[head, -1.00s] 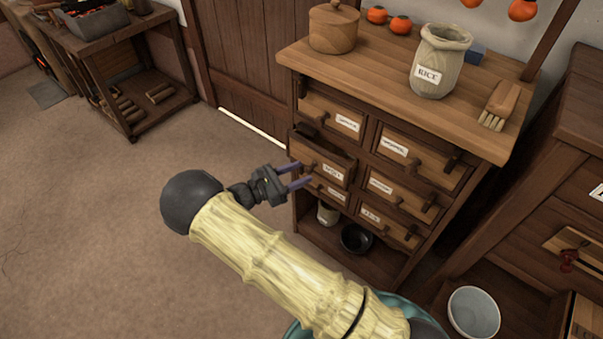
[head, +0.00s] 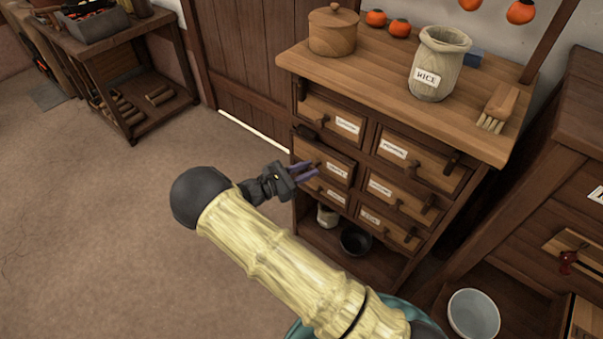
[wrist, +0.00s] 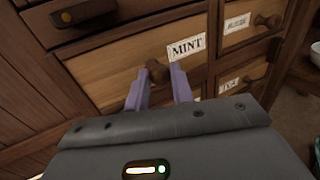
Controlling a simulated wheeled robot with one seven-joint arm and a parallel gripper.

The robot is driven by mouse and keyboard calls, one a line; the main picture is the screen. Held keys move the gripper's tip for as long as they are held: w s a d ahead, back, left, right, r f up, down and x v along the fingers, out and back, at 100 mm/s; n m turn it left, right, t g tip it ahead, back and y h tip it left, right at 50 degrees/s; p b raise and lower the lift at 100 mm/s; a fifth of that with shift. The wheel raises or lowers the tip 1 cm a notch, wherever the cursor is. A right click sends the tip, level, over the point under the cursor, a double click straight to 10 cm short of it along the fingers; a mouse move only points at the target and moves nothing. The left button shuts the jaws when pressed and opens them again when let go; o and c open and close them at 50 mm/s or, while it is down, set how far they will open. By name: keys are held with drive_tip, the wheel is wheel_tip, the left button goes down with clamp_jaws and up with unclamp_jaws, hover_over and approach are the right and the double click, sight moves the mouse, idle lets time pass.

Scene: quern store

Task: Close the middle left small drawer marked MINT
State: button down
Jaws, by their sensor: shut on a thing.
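The MINT drawer (head: 335,168) is the middle left small drawer of the wooden chest. It stands slightly out of the chest in the head view. Its front with the MINT label shows in the wrist view (wrist: 112,75). My gripper (head: 316,168) is at the drawer front, with its two purple fingers on either side of the round wooden knob (wrist: 157,70). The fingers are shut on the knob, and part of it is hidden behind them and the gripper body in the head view.
The chest top (head: 385,85) bears a lidded wooden pot (head: 333,32), a RICE jar (head: 438,65) and a brush (head: 498,108). Other small drawers surround the MINT drawer. A dark bowl (head: 355,240) sits on the lower shelf. The floor (head: 110,220) to the left is clear.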

drive_tip(key=shift+w+d, duration=0.75)
drive_tip(key=shift+w, duration=0.3)
drive_tip(key=c, duration=1.2)
unclamp_jaws()
drive_tip(key=shift+d, duration=0.1)
drive_tip(key=shift+c, duration=0.2)
drive_tip(key=p+v, duration=0.2)
drive_tip(key=v, duration=1.5)
drive_tip(key=shift+s+a, duration=0.15)
drive_tip(key=shift+a, duration=0.05)
